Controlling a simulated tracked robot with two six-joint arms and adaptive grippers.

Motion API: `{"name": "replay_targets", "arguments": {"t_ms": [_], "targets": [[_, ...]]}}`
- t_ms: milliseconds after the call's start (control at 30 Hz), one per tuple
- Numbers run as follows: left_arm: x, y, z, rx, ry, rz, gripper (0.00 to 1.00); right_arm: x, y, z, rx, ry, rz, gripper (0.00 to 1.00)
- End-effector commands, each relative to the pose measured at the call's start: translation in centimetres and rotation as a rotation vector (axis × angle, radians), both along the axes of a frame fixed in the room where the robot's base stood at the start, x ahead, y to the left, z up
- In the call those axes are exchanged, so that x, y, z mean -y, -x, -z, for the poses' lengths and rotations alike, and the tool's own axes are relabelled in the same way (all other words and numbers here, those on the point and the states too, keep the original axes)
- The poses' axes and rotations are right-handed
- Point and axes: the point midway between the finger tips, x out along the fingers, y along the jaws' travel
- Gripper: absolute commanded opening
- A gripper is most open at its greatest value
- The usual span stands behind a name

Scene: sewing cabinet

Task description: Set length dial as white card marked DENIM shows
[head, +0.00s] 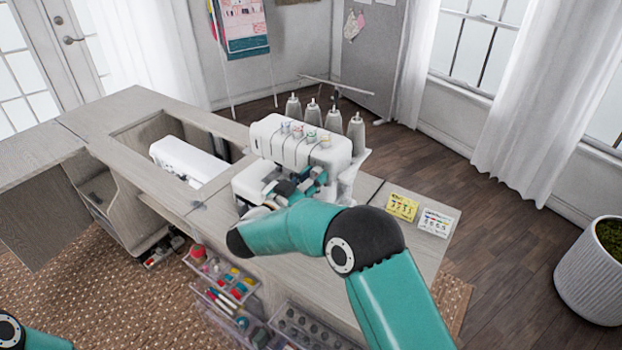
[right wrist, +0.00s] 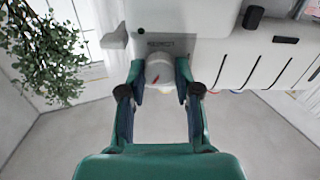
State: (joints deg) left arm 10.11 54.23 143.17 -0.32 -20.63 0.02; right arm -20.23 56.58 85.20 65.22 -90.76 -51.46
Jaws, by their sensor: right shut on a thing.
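The serger (head: 300,140) is white and stands on the cabinet top with several thread cones behind it. In the right wrist view my right gripper (right wrist: 160,82) has its two fingers closed on the sides of a round white dial (right wrist: 158,66). In the head view my right gripper (head: 296,188) is at the serger's front, and the dial is hidden. The white card (head: 436,222) stands right of the serger; its print is too small to read. My left gripper is out of view.
A yellow card (head: 403,207) stands just left of the white card. A second white machine (head: 187,160) sits in the cabinet's opening at left. Open drawers (head: 228,290) with sewing supplies are below the front edge. A ribbed planter (head: 590,270) stands at far right.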

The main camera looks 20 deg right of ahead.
Motion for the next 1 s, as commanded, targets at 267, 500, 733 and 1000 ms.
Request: {"name": "replay_targets", "arguments": {"t_ms": [267,500,733,1000], "targets": [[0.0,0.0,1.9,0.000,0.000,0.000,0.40,-0.1,0.0,0.4,0.081,-0.061,-0.005,0.00],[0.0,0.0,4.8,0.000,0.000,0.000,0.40,-0.1,0.0,0.6,0.226,-0.174,-0.005,0.00],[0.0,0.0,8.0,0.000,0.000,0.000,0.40,0.0,0.1,0.6,0.397,-0.307,-0.004,0.00],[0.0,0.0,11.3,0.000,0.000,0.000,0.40,0.0,0.1,0.7,0.591,-0.462,-0.002,0.00]]}}
